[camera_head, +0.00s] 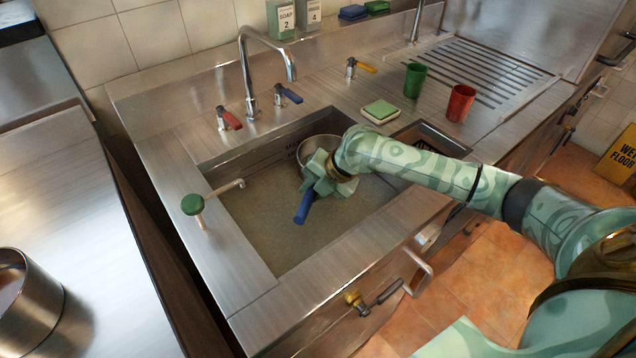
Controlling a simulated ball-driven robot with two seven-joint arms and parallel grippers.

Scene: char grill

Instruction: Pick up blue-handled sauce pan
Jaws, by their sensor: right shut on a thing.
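The sauce pan (318,146) is a round steel pan inside the sink basin, near its back right part. Its blue handle (304,208) points toward the front of the basin. My right gripper (321,184) is over the pan's near side and shut on the pan at the handle's base. The gripper hides its fingertips' contact and part of the pan. I cannot tell whether the pan touches the basin floor. My left gripper is not in view.
A faucet (250,75) with red (229,119) and blue (288,94) levers stands behind the sink. A green knob (193,204) is at the left rim. A sponge (380,111), green cup (414,80) and red cup (460,103) stand right. A steel pot (45,305) is at lower left.

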